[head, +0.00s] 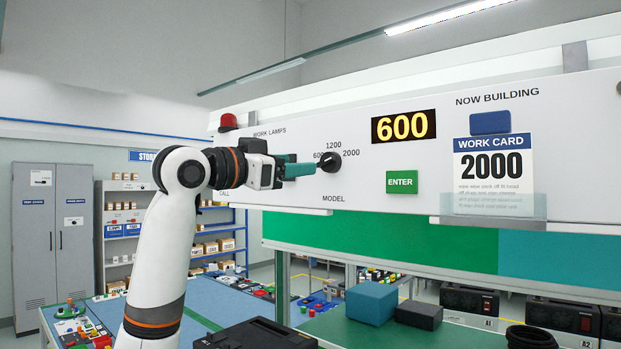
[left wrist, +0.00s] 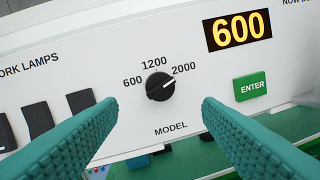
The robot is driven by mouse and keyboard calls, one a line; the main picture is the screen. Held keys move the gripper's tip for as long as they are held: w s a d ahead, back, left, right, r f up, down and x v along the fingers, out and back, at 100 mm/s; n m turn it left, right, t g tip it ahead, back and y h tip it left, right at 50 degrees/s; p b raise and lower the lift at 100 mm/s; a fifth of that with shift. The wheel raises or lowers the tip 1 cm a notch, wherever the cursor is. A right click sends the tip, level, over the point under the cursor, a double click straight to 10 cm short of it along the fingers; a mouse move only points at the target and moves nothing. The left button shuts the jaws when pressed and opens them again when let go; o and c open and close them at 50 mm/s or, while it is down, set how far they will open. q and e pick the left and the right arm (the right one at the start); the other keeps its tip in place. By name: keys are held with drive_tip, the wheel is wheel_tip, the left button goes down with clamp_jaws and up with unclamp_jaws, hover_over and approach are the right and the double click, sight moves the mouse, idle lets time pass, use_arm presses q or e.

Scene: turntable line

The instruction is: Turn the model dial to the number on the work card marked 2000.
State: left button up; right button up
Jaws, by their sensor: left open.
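The model dial (head: 331,161) is a black round knob on the white panel, with 600, 1200 and 2000 printed around it. In the left wrist view the dial (left wrist: 160,86) has its white pointer mark toward the upper right, at 2000. The display (head: 403,126) reads 600 in yellow. The work card (head: 493,172) is marked 2000 and stands at the right of the panel. My left gripper (head: 308,168) is open in front of the dial. In the left wrist view its teal fingers (left wrist: 159,108) are apart, below left and below right of the knob. My right gripper is out of view.
A green ENTER button (head: 401,182) lies right of and below the dial. Dark lamp switches (left wrist: 38,119) are left of it. A red lamp (head: 228,121) sits on the panel's left end. A blue box (head: 371,302) stands on the surface below.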

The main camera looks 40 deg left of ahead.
use_arm(q)
drive_tip(key=b+v, duration=0.1)
drive_tip(key=v, duration=0.3)
drive_tip(key=shift+s, duration=0.1)
drive_tip(key=shift+f, duration=0.1)
idle(0.4)
